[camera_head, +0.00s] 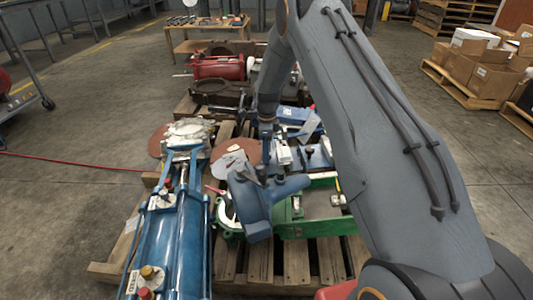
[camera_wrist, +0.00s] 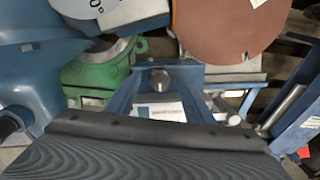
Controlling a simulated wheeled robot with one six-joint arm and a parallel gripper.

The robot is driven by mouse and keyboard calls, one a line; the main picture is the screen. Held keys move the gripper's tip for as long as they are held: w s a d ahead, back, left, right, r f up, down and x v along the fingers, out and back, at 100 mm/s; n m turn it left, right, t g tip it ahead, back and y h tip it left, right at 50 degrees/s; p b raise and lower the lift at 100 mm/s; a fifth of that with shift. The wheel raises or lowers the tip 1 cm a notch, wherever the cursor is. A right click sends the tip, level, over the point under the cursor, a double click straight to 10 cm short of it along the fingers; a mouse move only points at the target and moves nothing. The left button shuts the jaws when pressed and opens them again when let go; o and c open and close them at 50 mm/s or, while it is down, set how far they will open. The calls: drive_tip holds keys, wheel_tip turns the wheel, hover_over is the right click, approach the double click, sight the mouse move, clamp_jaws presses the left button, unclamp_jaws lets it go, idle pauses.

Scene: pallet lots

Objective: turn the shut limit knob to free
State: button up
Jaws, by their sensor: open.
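I cannot make out for certain which part is the shut limit knob, nor read its setting. A small dark knob on a pale plate (camera_head: 161,199) sits on the long blue cylinder unit (camera_head: 172,245) at the left of the pallet. My gripper (camera_head: 267,172) is above the middle of the pallet, right of that unit, among blue parts, with its jaws open. Its fingertips are hard to pick out in the head view. In the wrist view a dark ridged surface fills the bottom, and a round grey bolt or knob (camera_wrist: 160,79) stands on a blue bracket (camera_wrist: 197,75).
A yellow knob (camera_head: 147,272) and a red knob (camera_head: 145,293) are at the unit's near end. A brown disc (camera_wrist: 230,30) and green casting (camera_wrist: 95,75) crowd the wrist view. A green frame (camera_head: 318,212) lies right of my gripper. Floor at left is mostly clear, crossed by a red hose (camera_head: 80,161).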

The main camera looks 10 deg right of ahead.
drive_tip(key=c, duration=1)
drive_tip(key=shift+c, duration=0.2)
